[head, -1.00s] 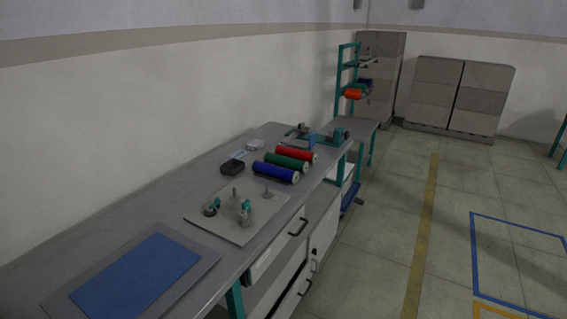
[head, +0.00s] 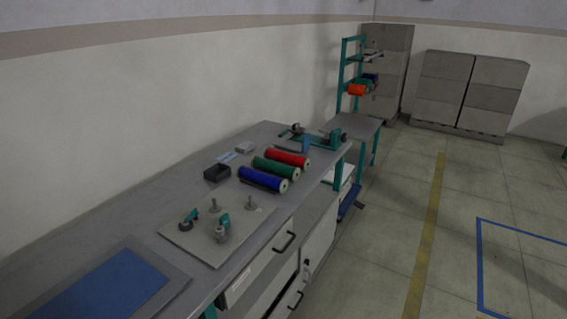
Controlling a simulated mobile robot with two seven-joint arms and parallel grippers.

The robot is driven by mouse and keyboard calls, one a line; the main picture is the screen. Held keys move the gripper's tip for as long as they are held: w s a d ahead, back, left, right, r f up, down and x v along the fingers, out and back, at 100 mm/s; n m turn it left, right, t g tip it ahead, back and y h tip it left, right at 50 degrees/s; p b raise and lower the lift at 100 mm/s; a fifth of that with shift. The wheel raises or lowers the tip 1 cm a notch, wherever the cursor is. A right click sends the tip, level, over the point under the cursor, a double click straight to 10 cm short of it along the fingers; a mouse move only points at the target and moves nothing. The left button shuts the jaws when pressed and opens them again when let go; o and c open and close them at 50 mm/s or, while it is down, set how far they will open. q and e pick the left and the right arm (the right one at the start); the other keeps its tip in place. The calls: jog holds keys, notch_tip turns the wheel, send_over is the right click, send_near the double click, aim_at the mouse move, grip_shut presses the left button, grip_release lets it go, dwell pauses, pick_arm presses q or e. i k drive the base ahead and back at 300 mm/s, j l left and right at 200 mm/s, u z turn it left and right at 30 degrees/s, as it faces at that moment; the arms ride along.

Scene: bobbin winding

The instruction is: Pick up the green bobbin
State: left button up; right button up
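The green bobbin (head: 276,168) lies on its side on the grey workbench (head: 187,173), between the blue bobbin (head: 262,179) in front and the red bobbin (head: 287,157) behind. The three lie side by side, with pale end discs facing right. Neither of my grippers shows in the head view.
A plate with small metal and teal fittings (head: 190,240) lies in front of the bobbins. A black box (head: 217,172) is to their left, a teal winding device (head: 325,138) behind. A blue mat (head: 105,290) lies at lower left. Open floor (head: 385,220) is on the right.

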aim_at(282, 169)
jog(key=i+l, duration=2.1)
jog(key=i+l+u, duration=0.3)
jog(key=i+l, duration=0.4)
